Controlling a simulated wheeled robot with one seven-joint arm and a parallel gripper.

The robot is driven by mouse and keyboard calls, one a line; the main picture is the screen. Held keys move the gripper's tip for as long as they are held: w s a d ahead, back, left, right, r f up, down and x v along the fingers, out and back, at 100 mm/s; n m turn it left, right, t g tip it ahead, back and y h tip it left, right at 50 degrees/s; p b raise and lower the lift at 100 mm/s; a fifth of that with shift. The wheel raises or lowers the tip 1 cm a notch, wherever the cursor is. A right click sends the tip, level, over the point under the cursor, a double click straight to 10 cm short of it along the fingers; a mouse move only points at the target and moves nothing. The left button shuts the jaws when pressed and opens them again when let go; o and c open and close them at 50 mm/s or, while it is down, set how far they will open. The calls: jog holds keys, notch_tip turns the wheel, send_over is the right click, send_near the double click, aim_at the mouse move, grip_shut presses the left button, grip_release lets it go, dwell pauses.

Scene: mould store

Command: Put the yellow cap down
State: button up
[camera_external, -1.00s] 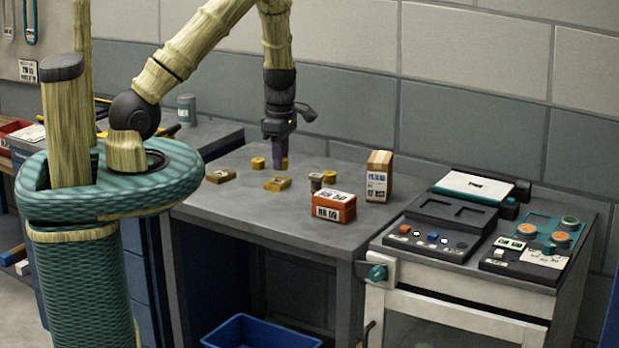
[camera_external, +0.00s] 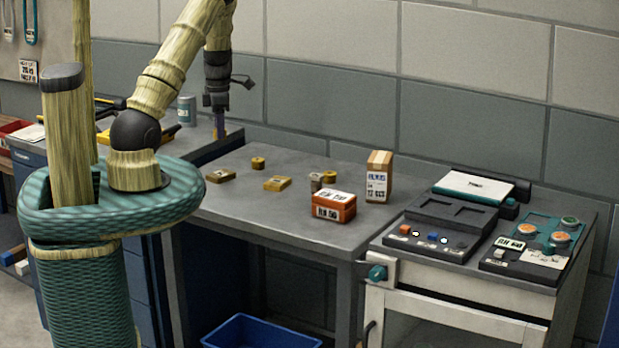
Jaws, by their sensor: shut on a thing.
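My gripper (camera_external: 220,133) is above the back left of the workbenches, near the gap between the side bench and the grey table. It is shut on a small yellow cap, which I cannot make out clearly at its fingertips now. The grey table (camera_external: 290,215) is to the right of my gripper.
On the table are a yellow block (camera_external: 277,183), a brownish block (camera_external: 220,175), a brown cylinder (camera_external: 316,182), a yellow piece (camera_external: 329,176), an orange box (camera_external: 333,206) and a tall carton (camera_external: 378,177). A grey can (camera_external: 186,110) stands on the side bench.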

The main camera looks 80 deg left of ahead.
dwell(0.3)
jog(key=p, duration=0.1)
send_over(221, 174)
jog(key=shift+a+f, duration=0.2)
jog(key=shift+f, duration=2.9)
jog(key=shift+f+p, duration=0.3)
jog(key=shift+f, duration=1.55)
jog(key=shift+f, duration=0.1)
jog(key=o, duration=0.9)
notch_tip(221, 174, up, 12)
jog(key=shift+r+b, duration=0.1)
jog(key=shift+b, duration=0.85)
